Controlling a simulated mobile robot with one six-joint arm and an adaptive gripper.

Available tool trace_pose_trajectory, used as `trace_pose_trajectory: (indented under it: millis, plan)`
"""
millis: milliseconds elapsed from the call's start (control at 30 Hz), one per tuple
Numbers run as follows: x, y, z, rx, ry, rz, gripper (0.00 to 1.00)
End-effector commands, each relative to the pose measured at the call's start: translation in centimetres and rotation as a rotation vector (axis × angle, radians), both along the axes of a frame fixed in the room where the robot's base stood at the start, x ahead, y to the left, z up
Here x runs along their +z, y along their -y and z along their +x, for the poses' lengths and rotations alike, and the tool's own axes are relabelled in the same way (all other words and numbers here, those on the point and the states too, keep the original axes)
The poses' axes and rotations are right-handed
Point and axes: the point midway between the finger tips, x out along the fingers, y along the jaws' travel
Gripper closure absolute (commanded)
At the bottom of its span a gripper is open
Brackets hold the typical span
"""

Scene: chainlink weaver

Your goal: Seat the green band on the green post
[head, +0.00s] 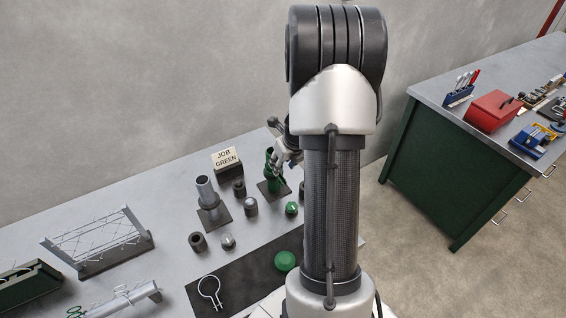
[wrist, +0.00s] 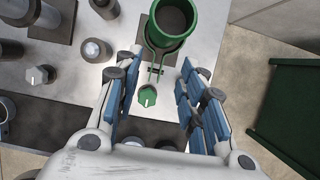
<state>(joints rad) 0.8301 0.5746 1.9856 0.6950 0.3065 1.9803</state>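The green post (head: 270,165) stands upright on a dark square base, beside my arm in the head view. In the wrist view its hollow round top (wrist: 175,18) is at the upper middle. A green band (wrist: 156,60) seems to ring the post, with two thin prongs reaching toward my gripper; how far down it sits I cannot tell. My gripper (wrist: 157,68) is open, with blue-padded fingers on either side of the prongs and a clear gap to each. In the head view my gripper (head: 287,153) is at the post, partly hidden by my arm.
A sign (head: 227,157) reads JOB GREEN. A grey post (head: 207,192) and several small cylinders stand left of the green post. A green-topped knob (wrist: 147,95) shows below the prongs. A pale ring clip (head: 210,290) and green disc (head: 286,261) lie on the dark mat (head: 240,282).

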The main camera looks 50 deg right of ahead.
Motion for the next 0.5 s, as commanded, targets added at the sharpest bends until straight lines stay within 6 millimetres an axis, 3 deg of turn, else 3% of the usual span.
trace_pose_trajectory:
  millis: [267,500]
  plan:
    - [0.4,0.0,-0.1,0.0,0.001,0.0,0.63]
    - [4.3,-0.4,-1.6,-0.001,0.004,-0.004,0.63]
